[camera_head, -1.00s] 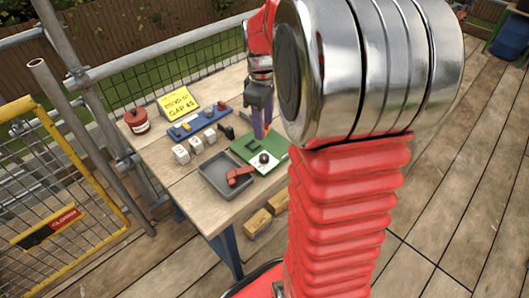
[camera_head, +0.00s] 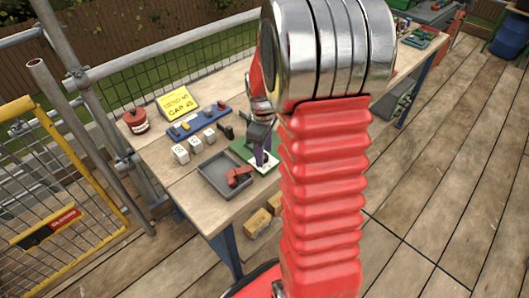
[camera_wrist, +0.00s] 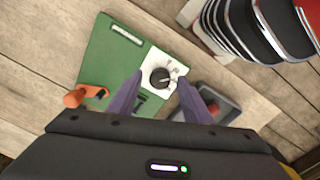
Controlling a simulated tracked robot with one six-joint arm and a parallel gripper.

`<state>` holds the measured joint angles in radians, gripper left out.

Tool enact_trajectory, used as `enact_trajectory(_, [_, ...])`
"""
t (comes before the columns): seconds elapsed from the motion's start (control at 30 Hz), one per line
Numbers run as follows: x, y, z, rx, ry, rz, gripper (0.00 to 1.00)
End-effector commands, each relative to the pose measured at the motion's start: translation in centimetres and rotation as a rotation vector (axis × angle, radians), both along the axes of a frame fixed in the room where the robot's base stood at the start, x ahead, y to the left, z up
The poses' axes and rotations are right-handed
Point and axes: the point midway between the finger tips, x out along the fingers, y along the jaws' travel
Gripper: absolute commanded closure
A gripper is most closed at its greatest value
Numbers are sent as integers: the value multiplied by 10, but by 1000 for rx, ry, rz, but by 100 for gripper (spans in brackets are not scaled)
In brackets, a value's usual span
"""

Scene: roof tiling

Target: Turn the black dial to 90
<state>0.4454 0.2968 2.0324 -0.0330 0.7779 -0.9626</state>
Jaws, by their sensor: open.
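The black dial (camera_wrist: 160,78) sits on a white plate (camera_wrist: 151,58) with marks around it, on a green board (camera_wrist: 97,62). In the wrist view my gripper (camera_wrist: 158,77) is open, with its two purple fingers pointing at the dial, one on each side of it in the picture. I cannot tell whether they touch it. In the head view my gripper (camera_head: 258,160) is over the board (camera_head: 240,150) and hides the dial. The figures on the plate are too small to read.
A grey tray (camera_head: 210,180) with a red part (camera_head: 238,176) stands beside the board. White blocks (camera_head: 195,144), a blue rack (camera_head: 199,123), a yellow sign (camera_head: 179,103) and a red tin (camera_head: 135,121) are on the bench. An orange-handled thing (camera_wrist: 85,95) lies on the board's edge.

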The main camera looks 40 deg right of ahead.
Motion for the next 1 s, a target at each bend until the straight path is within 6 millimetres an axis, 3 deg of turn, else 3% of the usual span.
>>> enact_trajectory(0.4, [0,0,-8,0,0,0,55])
enact_trajectory(1.0, [0,-6,-8,-1,-1,-2,96])
